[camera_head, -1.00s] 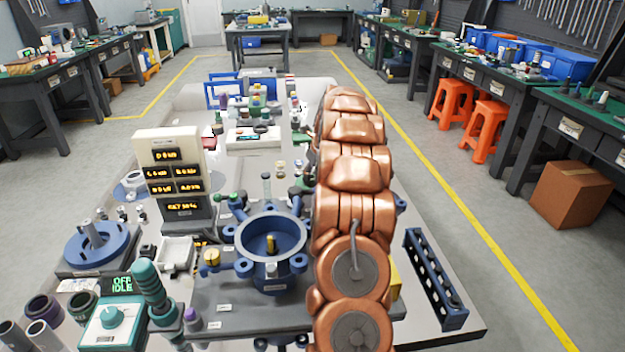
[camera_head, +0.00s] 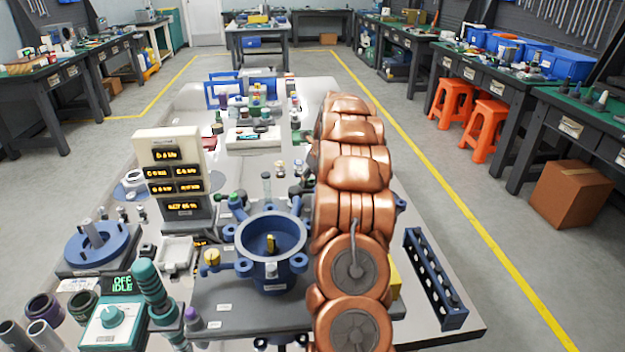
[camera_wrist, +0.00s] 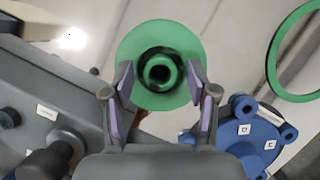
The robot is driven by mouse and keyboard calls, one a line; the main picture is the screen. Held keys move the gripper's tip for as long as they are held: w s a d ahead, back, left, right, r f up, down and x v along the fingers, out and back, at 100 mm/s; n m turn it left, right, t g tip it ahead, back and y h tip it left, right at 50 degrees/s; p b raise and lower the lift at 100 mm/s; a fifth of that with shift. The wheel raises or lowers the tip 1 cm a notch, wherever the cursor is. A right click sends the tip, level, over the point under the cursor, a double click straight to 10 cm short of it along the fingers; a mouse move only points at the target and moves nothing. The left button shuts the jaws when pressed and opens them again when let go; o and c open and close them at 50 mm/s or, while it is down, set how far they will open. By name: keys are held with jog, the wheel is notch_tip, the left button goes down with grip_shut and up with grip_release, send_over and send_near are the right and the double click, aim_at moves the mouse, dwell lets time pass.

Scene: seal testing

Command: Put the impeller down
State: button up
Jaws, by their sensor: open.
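The impeller looks to be a green round disc with a raised central hub (camera_wrist: 185,42) in the wrist view. My gripper (camera_wrist: 163,88) is open, with one finger on each side of the hub. A dark gap shows around the hub, and I see no clear finger contact. What the disc rests on is hidden. In the head view my copper arm hides my gripper and this disc.
A blue round housing (camera_head: 243,240) with a central shaft stands on a grey plate left of my arm. A blue rack (camera_head: 436,280) lies to the right. A display unit (camera_head: 172,150) stands at left. A green ring (camera_wrist: 273,60) shows in the wrist view.

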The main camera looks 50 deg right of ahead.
jog(key=shift+r, duration=0.1)
jog(key=v, duration=1.2)
